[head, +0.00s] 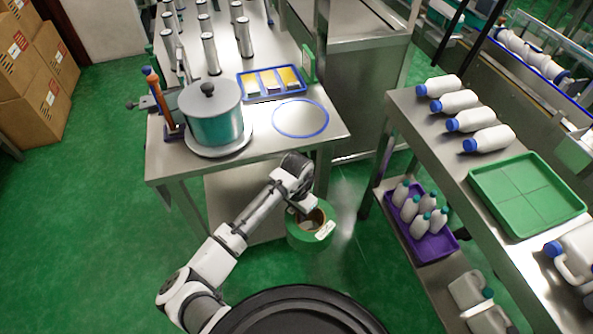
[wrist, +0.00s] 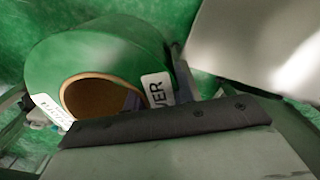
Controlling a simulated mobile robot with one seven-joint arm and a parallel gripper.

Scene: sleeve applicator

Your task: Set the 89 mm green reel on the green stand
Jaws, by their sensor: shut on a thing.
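The green reel (head: 303,239) hangs from my gripper (head: 306,207) in front of the steel table, above the green floor. It has a brown core and white labels. In the wrist view the reel (wrist: 115,52) fills the upper left, its open core facing the camera, and one label reads "VER". A dark finger (wrist: 183,78) lies against its right side; the other finger is hard to make out. A green upright piece (head: 308,64) stands at the table's back right; I cannot tell whether it is the green stand.
The steel table (head: 262,158) carries a teal pot (head: 215,122), a blue ring (head: 300,118), a blue tray (head: 245,94) and several metal cylinders. At right, a bench (head: 452,160) holds white bottles and a green tray (head: 527,190). A purple tray (head: 436,248) sits below.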

